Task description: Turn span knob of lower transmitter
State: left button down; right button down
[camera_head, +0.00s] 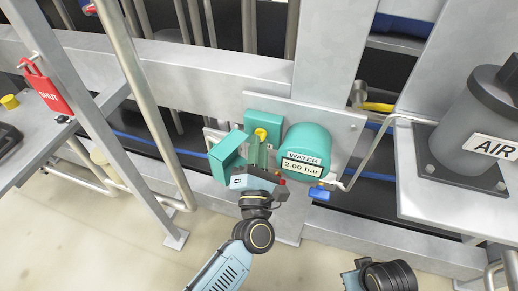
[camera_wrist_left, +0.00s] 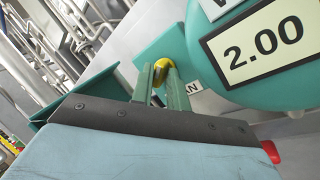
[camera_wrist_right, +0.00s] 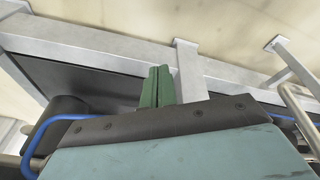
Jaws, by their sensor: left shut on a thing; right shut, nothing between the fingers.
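The lower transmitter (camera_head: 306,145) is a teal round housing on a grey plate, with a display reading WATER 2.00 bar. Its display also shows in the left wrist view (camera_wrist_left: 262,42). Left of it is a teal box with an open flap (camera_head: 226,153). The yellow span knob (camera_head: 261,134) sits beside the housing; it also shows in the left wrist view (camera_wrist_left: 161,66), near a partly hidden label ending in AN. My left gripper (camera_head: 259,150) is shut on the knob, its green fingers around it. My right gripper (camera_wrist_right: 157,88) is shut and empty, pointing at the frame and floor.
A grey AIR vessel (camera_head: 489,105) stands on a plate at the right. A red SHUT tag (camera_head: 47,90) hangs at the left near a yellow knob (camera_head: 9,102). A blue-handled valve (camera_head: 320,193) sits below the transmitter. Metal posts and pipes surround the work area.

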pick_arm(q)
jog(key=shift+m+h, duration=0.3)
jog(key=shift+m, duration=0.4)
pick_arm(e)
jog(key=shift+a+r, duration=0.15)
jog(key=shift+r, duration=0.15)
pick_arm(q)
jog(key=c, duration=1.6)
grip_release()
jog(key=shift+c, duration=0.2)
